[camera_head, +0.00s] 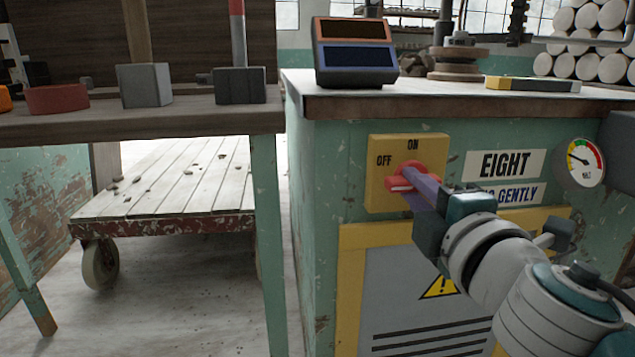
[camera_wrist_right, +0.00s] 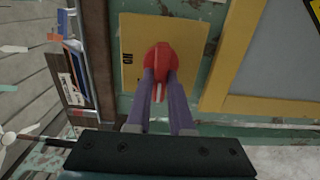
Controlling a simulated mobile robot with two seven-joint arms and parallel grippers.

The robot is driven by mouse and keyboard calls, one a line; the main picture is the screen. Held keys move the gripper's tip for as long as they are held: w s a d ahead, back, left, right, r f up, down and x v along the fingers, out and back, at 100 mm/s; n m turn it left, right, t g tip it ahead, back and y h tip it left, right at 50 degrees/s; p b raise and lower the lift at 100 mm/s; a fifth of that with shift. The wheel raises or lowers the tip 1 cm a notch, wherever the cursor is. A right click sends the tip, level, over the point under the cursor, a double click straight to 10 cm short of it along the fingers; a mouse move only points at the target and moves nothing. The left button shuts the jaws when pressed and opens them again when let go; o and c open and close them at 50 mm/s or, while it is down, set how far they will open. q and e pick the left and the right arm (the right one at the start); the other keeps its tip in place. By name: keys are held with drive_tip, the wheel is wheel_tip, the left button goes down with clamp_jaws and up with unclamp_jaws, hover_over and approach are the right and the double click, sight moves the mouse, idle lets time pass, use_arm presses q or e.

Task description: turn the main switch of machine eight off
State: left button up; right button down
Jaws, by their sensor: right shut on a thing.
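The red main switch (camera_head: 408,172) sits on a yellow plate (camera_head: 378,200) on the front of the green machine marked EIGHT (camera_head: 505,164). The plate reads ON above the switch and OFF at its upper left. The switch's handle seems to lie roughly sideways, with a pale mark on its left part, on the OFF side. My right gripper (camera_head: 412,190) is shut on the handle with its purple fingers. In the right wrist view the red switch (camera_wrist_right: 158,58) shows between the fingertips (camera_wrist_right: 157,88). The fingers hide part of the handle. My left gripper is not in view.
A gauge (camera_head: 579,162) sits right of the sign. A yellow-framed panel with a warning triangle (camera_head: 440,288) is below the switch. A display box (camera_head: 355,52) stands on the machine's top. A wheeled cart (camera_head: 175,180) and a workbench (camera_head: 180,122) are at the left.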

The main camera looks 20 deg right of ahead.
drive_tip(key=c, duration=0.8)
unclamp_jaws()
drive_tip(key=v, duration=1)
drive_tip(key=shift+b, duration=0.4)
drive_tip(key=shift+d, duration=0.1)
